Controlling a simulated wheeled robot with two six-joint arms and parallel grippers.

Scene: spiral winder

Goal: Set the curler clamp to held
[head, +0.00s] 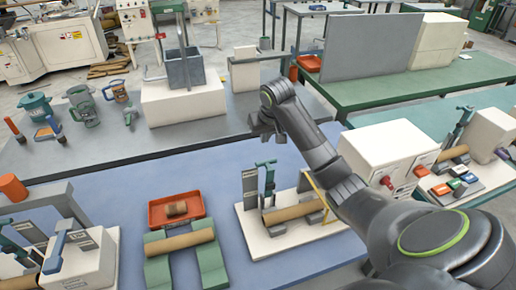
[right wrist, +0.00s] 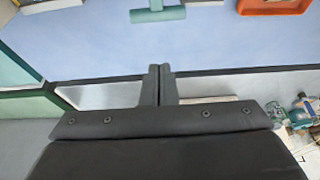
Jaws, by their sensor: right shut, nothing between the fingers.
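A clamp with an upright teal handle (head: 268,180) stands on a white base (head: 262,243) in the middle of the head view. A tan roll (head: 293,211) lies across grey supports on that base. I cannot tell for sure that this is the curler clamp, as similar teal clamps stand at right and left. My right gripper (head: 265,137) is above and behind this clamp, apart from it. In the right wrist view its fingers (right wrist: 160,84) are together and empty. A teal T-shaped handle (right wrist: 156,13) shows at the top, away from the fingers. My left gripper is out of view.
A red tray (head: 160,222) holding a small roll stands left of the clamp, behind a tan roll (head: 178,240) on green supports. A white box (head: 388,150) with red knobs stands to the right, close to my right arm. Blue mat between them is clear.

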